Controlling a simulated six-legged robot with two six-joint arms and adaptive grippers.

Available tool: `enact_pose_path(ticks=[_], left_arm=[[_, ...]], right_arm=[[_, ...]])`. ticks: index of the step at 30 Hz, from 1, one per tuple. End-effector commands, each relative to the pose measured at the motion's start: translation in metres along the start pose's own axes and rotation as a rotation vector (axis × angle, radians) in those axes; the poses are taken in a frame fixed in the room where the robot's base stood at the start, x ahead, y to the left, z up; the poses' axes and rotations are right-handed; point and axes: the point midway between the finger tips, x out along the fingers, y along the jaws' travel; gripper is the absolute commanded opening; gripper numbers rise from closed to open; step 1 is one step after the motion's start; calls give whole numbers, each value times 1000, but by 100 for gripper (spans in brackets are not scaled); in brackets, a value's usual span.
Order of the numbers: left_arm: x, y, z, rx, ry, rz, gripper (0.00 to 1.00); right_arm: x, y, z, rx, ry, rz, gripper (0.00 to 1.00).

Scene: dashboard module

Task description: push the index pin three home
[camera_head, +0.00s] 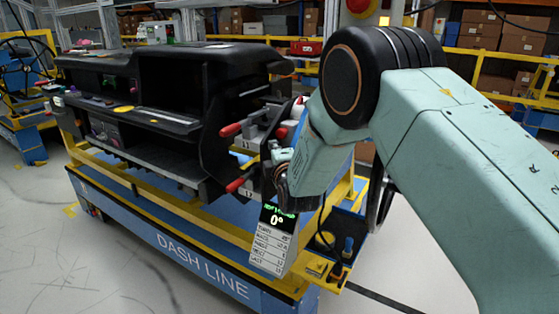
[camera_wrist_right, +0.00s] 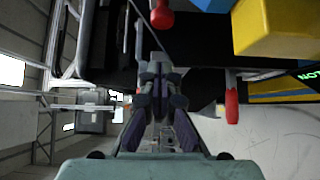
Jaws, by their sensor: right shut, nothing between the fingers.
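My right gripper (camera_head: 281,172) is beside the right end of the black dashboard module (camera_head: 215,95), partly hidden by its own wrist. In the right wrist view its fingers (camera_wrist_right: 160,75) are together with nothing between them. I cannot tell which is index pin three. My left gripper is not in view.
The module rests on a blue and yellow cart (camera_head: 200,262) marked DASH LINE. A display with a tag (camera_head: 272,240) reading 0° hangs below my right gripper. A yellow block (camera_wrist_right: 275,30) is at upper right in the wrist view.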

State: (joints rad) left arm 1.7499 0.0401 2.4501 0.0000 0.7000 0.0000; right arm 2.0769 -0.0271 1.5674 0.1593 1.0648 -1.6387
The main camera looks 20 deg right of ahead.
Motion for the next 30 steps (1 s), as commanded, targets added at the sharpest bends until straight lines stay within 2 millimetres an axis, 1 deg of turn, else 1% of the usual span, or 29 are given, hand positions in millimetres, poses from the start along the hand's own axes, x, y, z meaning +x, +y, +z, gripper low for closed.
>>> enact_pose_path(ticks=[1,9,15,21,30], left_arm=[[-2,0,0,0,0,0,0],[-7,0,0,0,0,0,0],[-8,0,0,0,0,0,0],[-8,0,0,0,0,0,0],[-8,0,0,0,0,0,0]], right_arm=[[-8,1,0,0,1,-2,0],[-48,0,1,-1,0,-2,0],[-67,0,1,1,-1,-1,0],[-73,0,0,0,0,0,0],[-73,0,-1,0,0,1,0]])
